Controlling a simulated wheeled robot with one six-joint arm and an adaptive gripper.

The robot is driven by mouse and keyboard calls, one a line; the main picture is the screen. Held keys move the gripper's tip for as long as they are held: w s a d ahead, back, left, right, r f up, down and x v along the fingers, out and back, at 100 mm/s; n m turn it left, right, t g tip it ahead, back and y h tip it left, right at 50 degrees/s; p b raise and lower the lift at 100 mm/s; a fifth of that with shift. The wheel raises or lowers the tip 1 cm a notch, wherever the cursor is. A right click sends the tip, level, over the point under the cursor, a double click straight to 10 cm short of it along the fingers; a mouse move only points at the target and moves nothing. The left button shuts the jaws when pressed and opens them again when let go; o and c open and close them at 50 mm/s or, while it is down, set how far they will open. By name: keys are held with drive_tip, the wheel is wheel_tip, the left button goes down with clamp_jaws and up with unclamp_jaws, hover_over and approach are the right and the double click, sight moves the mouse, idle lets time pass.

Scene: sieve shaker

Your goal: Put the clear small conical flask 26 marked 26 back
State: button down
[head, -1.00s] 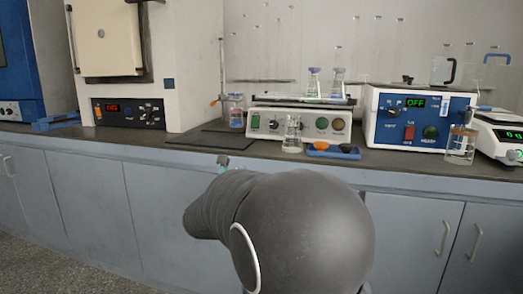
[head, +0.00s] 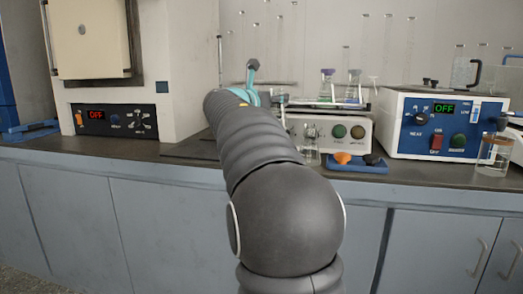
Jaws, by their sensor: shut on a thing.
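A small clear conical flask (head: 311,150) stands on the bench in front of the shaker, just right of my arm; I cannot read any number on it. Two more clear flasks stand on the shaker's top, one with a purple collar (head: 327,86) and one beside it (head: 353,88). My arm reaches up and over the bench, its teal wrist parts near the shaker's left end. My gripper's jaws are hidden behind my arm, and I see nothing held. No mark 26 can be read anywhere.
The white shaker (head: 368,132) has its left end behind my arm. A blue tray (head: 357,166) with orange and black items is in front of it. A blue-fronted heater (head: 432,147), a glass beaker (head: 494,152) and an oven (head: 118,119) flank it. Glassware hangs behind.

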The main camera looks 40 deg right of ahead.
drive_tip(key=f, duration=0.2)
drive_tip(key=f+b, duration=0.1)
drive_tip(key=f, duration=0.2)
drive_tip(key=shift+w+a+f, duration=0.25)
drive_tip(key=shift+a+f, duration=0.05)
drive_tip(key=shift+f, duration=0.1)
drive_tip(key=shift+f+b, duration=0.75)
drive_tip(key=shift+f, duration=1.05)
drive_tip(key=shift+f, duration=0.25)
drive_tip(key=c, duration=0.7)
unclamp_jaws()
drive_tip(key=shift+r, duration=0.1)
drive_tip(key=shift+r, duration=0.25)
drive_tip(key=v, duration=1.2)
drive_tip(key=shift+s+f, duration=0.1)
